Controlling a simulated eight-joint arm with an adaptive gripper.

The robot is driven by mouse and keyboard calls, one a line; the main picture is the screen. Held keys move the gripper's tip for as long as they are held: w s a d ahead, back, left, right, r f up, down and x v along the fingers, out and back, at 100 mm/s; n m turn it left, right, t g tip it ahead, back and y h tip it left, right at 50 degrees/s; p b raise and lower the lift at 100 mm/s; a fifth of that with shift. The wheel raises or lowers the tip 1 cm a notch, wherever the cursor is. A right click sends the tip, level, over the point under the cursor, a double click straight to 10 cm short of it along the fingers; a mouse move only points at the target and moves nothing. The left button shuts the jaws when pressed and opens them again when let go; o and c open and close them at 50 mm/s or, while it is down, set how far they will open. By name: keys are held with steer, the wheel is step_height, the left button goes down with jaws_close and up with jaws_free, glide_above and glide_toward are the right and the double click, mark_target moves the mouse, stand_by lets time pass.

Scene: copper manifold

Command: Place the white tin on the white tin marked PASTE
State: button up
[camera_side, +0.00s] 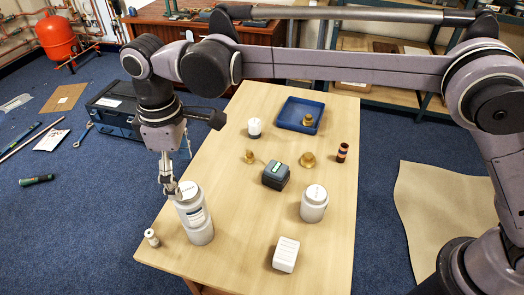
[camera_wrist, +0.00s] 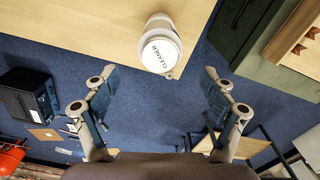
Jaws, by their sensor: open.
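A tall white tin (camera_side: 198,222) with a side label stands upright near the table's left front corner; I cannot tell whether it is one tin or two stacked. The wrist view shows a white lid reading CLEANER (camera_wrist: 160,52), apparently its top. A shorter white tin (camera_side: 314,206) stands right of centre and a small white-lidded one (camera_side: 254,128) further back. Their lid lettering is too small to read, so I cannot tell which is marked PASTE. My gripper (camera_side: 170,188) is open and empty, close to the left of the tall tin's top. In the wrist view the fingers (camera_wrist: 160,82) are spread, with the lid beyond their tips.
A dark box (camera_side: 276,175) sits mid-table between brass fittings (camera_side: 249,157) (camera_side: 307,160). A blue tray (camera_side: 290,112) holds another fitting. A dark cylinder (camera_side: 342,153), a white block (camera_side: 286,254) and a small pale fitting (camera_side: 151,237) also stand there.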

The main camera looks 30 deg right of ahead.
steer(key=shift+r, duration=0.85)
steer(key=shift+d+r, duration=0.1)
steer(key=shift+r, duration=0.1)
steer(key=d+r+m+t+y, duration=0.1)
steer(key=d+r+m+t, duration=0.15)
steer(key=d, duration=0.85)
steer(key=d+r+m+t, duration=0.1)
steer(key=d+r+m, duration=0.2)
steer(key=d, duration=0.9)
steer(key=s+d+f+m+t, duration=0.2)
steer(key=s+d, duration=0.4)
steer(key=d, duration=0.3)
steer(key=s+d+f+m+t+h, duration=0.1)
steer(key=s+d+f+m, duration=0.4)
steer(key=s+d, duration=0.2)
steer(key=d, duration=0.2)
steer(key=shift+d+f+t, duration=0.3)
steer(key=shift+t, duration=0.05)
